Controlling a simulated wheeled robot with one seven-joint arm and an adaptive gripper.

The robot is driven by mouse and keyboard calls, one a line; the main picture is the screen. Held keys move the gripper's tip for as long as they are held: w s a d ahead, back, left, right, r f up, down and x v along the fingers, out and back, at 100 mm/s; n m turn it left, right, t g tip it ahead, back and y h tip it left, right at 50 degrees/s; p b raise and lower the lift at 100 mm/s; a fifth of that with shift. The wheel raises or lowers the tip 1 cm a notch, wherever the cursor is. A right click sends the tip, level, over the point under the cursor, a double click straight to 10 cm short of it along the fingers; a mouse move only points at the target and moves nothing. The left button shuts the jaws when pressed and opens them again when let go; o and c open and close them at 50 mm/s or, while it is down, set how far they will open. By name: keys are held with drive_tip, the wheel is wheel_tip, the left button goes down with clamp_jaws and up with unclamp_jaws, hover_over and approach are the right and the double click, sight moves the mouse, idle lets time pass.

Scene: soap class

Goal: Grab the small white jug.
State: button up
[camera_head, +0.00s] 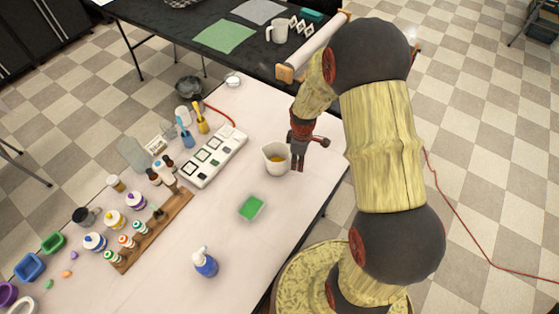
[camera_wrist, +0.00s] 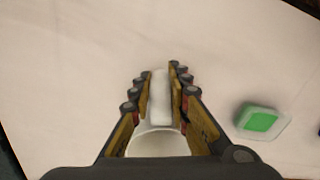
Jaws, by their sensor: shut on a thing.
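The small white jug (camera_head: 275,163) is at the right part of the pale table, with something yellow inside it. My gripper (camera_head: 296,160) is at its right side in the head view. In the wrist view, the fingers of my gripper (camera_wrist: 160,88) are closed in on a narrow white upright part that looks like the handle. The jug's pale rim and body (camera_wrist: 157,143) show between the fingers, partly hidden by the gripper. The jug looks upright; I cannot tell whether it touches the table.
A green soap block in a clear dish (camera_head: 251,208) lies near the jug; it also shows in the wrist view (camera_wrist: 258,121). A black table (camera_head: 180,15) is behind.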

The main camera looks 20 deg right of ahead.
clamp_jaws()
drive_tip(key=shift+r, duration=0.15)
idle(0.4)
drive_tip(key=shift+r+p, duration=0.35)
drive_tip(key=shift+r, duration=0.75)
drive_tip(key=s+a+r+p, duration=0.3)
drive_tip(key=s+a+r, duration=0.4)
drive_tip(key=s+r, duration=0.3)
drive_tip(key=shift+s+a+r+p, duration=0.2)
drive_tip(key=shift+s+p, duration=0.15)
drive_tip(key=shift+s, duration=0.45)
